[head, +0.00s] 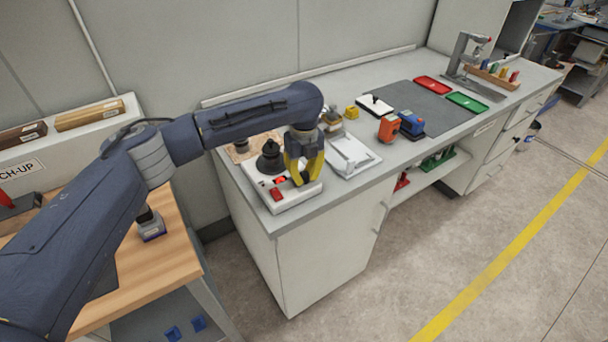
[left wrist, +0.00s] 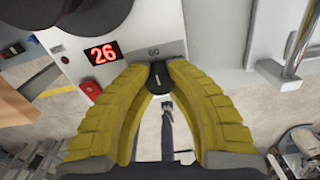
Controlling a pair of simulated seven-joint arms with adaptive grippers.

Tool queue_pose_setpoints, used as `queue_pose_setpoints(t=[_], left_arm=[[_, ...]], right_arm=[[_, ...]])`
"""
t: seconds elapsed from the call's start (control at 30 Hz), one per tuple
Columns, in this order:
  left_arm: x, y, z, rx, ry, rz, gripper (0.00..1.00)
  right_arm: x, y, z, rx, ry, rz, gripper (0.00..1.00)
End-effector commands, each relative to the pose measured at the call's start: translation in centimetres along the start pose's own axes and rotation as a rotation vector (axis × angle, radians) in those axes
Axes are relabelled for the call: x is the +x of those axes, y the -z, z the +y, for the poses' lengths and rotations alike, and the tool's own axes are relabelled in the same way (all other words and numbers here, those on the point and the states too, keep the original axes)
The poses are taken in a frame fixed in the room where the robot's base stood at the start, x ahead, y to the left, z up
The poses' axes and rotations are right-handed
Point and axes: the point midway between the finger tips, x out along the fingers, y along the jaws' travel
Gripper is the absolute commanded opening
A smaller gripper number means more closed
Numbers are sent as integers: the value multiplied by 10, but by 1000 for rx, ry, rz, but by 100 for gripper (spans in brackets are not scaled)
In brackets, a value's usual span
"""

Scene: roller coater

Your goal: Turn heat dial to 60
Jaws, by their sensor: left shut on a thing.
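The heat dial (left wrist: 159,80) is a small black knob with a pale mark, in the left wrist view at the top middle. My left gripper (left wrist: 160,68) has yellow fingers closed on the dial from both sides. A label reading 60 (left wrist: 153,51) sits just beyond the dial. A red display (left wrist: 102,53) reads 26. In the head view my left gripper (head: 303,180) is over the right side of the white heater unit (head: 294,200) and hides the dial. A black pot-like part (head: 270,158) stands on that unit. My right gripper is not in view.
A red switch (head: 277,194) is on the unit's front left. A white tray-like fixture (head: 353,156) stands close on the right. Orange (head: 388,128) and blue (head: 411,123) devices stand farther along the bench. The bench's front edge is near the unit.

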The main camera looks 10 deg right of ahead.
Motion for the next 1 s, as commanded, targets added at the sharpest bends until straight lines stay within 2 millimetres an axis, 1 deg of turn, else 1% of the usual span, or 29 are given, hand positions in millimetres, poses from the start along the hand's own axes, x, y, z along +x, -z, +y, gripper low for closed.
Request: queue_pose_setpoints(t=[0.13, 0.17, 0.43, 0.47, 0.77, 0.87, 1.0], left_arm=[[0, 0, 0, -1, 1, -1, 0], [0, 0, 0, -1, 1, -1, 18], [0, 0, 0, -2, 0, 0, 50], [0, 0, 0, -2, 0, 0, 51], [-3, 0, 0, -2, 0, -1, 51], [-11, 0, 0, -2, 1, -1, 51], [-32, -1, 0, -1, 2, -3, 51]], right_arm=[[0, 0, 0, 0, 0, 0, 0], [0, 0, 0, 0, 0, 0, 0], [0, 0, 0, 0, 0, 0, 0], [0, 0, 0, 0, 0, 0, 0], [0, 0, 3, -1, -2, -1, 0], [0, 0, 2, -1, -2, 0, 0], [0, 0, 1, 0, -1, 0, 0]])
